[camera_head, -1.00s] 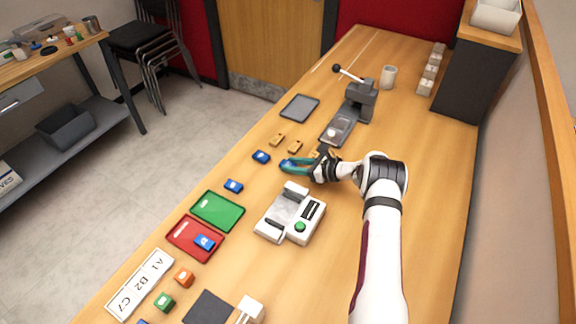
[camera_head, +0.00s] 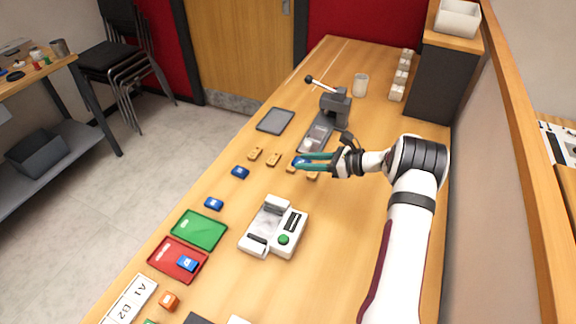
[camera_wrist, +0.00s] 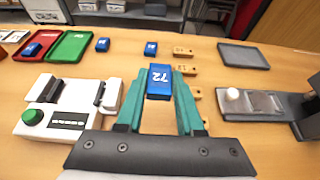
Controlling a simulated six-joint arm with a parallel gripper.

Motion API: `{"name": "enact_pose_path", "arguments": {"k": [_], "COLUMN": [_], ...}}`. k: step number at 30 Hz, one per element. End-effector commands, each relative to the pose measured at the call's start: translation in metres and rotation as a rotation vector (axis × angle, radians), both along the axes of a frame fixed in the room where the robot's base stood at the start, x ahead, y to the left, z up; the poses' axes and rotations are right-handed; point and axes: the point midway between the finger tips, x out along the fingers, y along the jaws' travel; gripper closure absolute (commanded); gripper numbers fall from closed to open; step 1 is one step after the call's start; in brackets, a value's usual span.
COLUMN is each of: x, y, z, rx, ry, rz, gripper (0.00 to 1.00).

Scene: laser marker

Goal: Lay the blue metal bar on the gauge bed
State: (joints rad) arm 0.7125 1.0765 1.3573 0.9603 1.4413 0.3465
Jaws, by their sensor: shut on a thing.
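My gripper (camera_head: 298,162) is shut on a blue metal bar (camera_wrist: 160,82) marked 72, held between the teal fingertips. The bar also shows in the head view (camera_head: 301,161), above the tabletop near the row of brass bars. The gauge looks to be the white device (camera_head: 288,236) with a green button and a dark display. Its grey bed (camera_head: 266,216) lies between two upright end blocks and is empty. In the wrist view the device (camera_wrist: 62,128) is left of my gripper, apart from the held bar.
Brass bars (camera_head: 273,159) lie close under and beside my gripper. Two loose blue bars (camera_head: 240,172) (camera_head: 214,204) lie to the left. A green tray (camera_head: 199,230) and a red tray (camera_head: 165,262) holding a blue bar lie front left. A lever press (camera_head: 335,106) stands behind.

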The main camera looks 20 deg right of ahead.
Motion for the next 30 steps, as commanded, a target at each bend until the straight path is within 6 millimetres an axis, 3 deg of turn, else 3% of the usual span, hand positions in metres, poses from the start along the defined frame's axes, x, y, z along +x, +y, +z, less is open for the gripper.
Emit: {"name": "enact_pose_path", "arguments": {"k": [2, 5, 12, 16, 20, 30], "x": [-0.006, -0.015, -0.058, -0.081, -0.088, -0.088], "y": [-0.002, 0.014, 0.098, 0.128, 0.138, 0.137], "z": [0.003, -0.001, -0.025, -0.031, -0.038, -0.074], "rx": [0.002, 0.009, 0.012, 0.006, 0.003, 0.002], "ry": [0.001, 0.0, -0.001, 0.002, 0.004, 0.004], "rz": [0.002, 0.023, 0.104, 0.133, 0.142, 0.141], "gripper": [1.0, 1.0, 1.0, 1.0, 1.0, 1.0]}}
